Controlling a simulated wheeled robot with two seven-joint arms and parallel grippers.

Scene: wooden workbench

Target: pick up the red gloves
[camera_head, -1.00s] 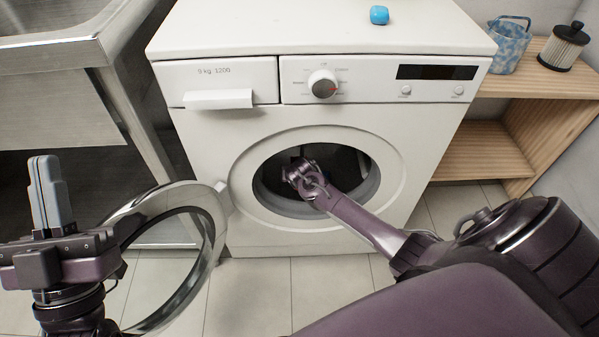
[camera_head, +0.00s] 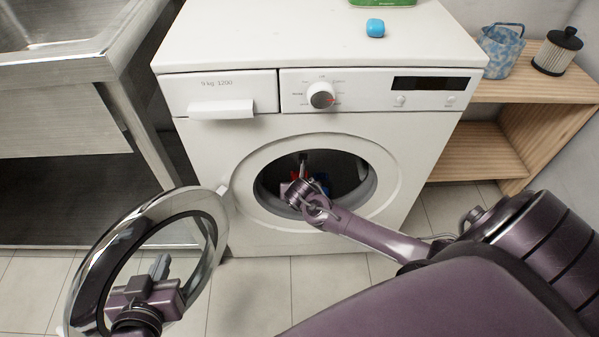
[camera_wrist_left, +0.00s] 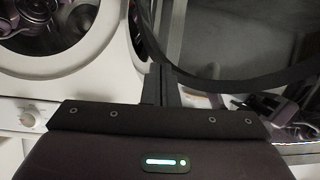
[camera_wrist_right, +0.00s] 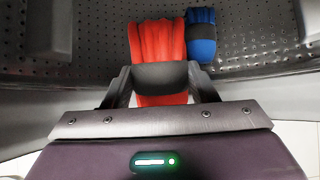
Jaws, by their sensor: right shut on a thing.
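The red gloves (camera_wrist_right: 160,42) lie inside the washing machine drum, with a dark band across them in the right wrist view. My right gripper (camera_wrist_right: 162,82) is inside the drum with its fingers on both sides of the red gloves, shut on them. In the head view a bit of red (camera_head: 297,174) shows at my right gripper, mostly hidden by it. Blue gloves (camera_wrist_right: 201,36) lie just right of the red ones. My left gripper (camera_head: 160,266) appears within the round door's outline, its fingers (camera_wrist_left: 166,84) close together and nothing visible between them.
The washing machine (camera_head: 200,150) has its round door (camera_head: 212,215) open to the left. A blue item (camera_head: 375,28) and a green one (camera_head: 385,2) are on top. A metal sink (camera_head: 70,60) stands left, a wooden shelf (camera_head: 480,155) right.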

